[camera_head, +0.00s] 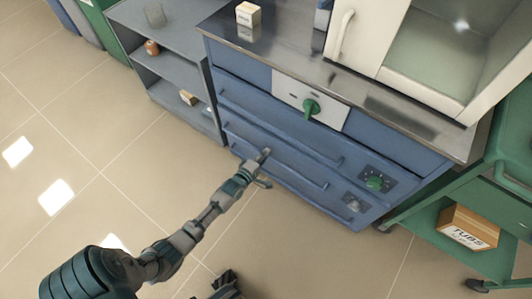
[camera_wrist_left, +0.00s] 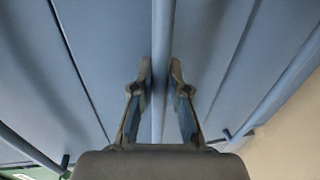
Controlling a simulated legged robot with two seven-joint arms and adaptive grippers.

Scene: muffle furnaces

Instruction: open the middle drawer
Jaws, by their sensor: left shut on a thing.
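The blue cabinet (camera_head: 236,68) has several drawer fronts with long horizontal bar handles. My left gripper (camera_head: 265,156) reaches the cabinet front from the lower left and is shut on the middle bar handle (camera_head: 300,171). In the left wrist view this handle (camera_wrist_left: 163,45) runs between the two fingers (camera_wrist_left: 161,85), with other bars on either side. The middle drawer's front looks about level with its neighbours. A dark part at the bottom edge of the head view may be my right gripper (camera_head: 226,285); its fingers are not clear.
A grey shelf unit (camera_head: 130,18) stands left of the cabinet. A green cart (camera_head: 488,175) with a cardboard box (camera_head: 468,228) stands right. A cream furnace (camera_head: 393,70) sits on the counter. The tiled floor (camera_head: 330,262) before the drawers is clear.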

